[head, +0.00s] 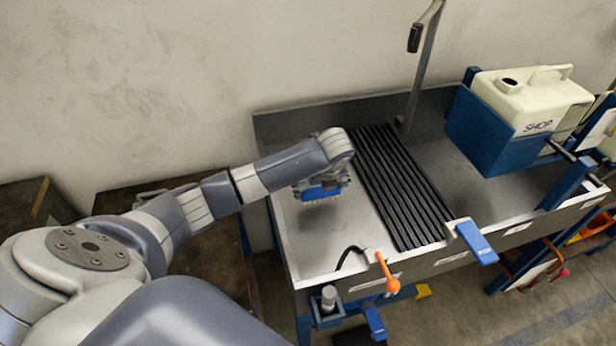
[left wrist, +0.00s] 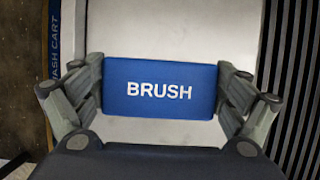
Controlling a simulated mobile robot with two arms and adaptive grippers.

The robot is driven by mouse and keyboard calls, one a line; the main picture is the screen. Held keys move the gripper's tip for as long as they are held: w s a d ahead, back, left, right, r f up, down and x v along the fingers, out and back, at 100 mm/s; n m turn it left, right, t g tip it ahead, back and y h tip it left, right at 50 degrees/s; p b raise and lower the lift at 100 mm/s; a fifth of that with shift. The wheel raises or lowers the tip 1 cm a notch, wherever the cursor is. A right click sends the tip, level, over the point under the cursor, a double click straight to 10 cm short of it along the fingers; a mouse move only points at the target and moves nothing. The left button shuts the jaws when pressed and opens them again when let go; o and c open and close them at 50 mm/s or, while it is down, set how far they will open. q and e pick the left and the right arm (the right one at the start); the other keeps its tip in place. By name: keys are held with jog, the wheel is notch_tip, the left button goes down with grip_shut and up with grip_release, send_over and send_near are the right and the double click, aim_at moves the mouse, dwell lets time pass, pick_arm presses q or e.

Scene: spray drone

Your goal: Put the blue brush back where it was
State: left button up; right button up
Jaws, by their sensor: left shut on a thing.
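The blue brush (head: 322,190) is a blue block with pale bristles under it. In the left wrist view its top (left wrist: 160,89) reads "BRUSH". My left gripper (head: 318,184) is shut on it, with one finger at each end in the left wrist view (left wrist: 160,92). In the head view the brush is over the left part of the metal wash cart top (head: 345,235), with a dark shadow below it. It looks held above the surface. My right gripper is not in view.
Black slats (head: 400,185) lie right of the brush. A cream jug (head: 530,95) marked "SHOP" sits in a blue holder (head: 488,135). A metal post (head: 420,75) rises at the back. An orange-handled lever (head: 388,278) and a blue flap (head: 476,243) are at the front edge.

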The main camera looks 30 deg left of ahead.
pick_arm(q)
jog(key=w+a, duration=0.2)
jog(key=a, duration=0.1)
jog(key=w+a, duration=0.1)
jog(key=a, duration=0.1)
jog(key=shift+w+f+p, duration=0.1)
jog(key=shift+f+p, duration=0.15)
jog(key=shift+p, duration=0.15)
jog(key=shift+w+a+f, duration=0.15)
jog(key=shift+a, duration=0.2)
notch_tip(320, 180, down, 2)
jog(key=shift+f+p, duration=0.25)
jog(key=shift+p, duration=0.3)
jog(key=shift+f, duration=0.45)
jog(key=o, duration=0.7)
jog(key=shift+f, duration=0.1)
jog(key=shift+o, duration=0.2)
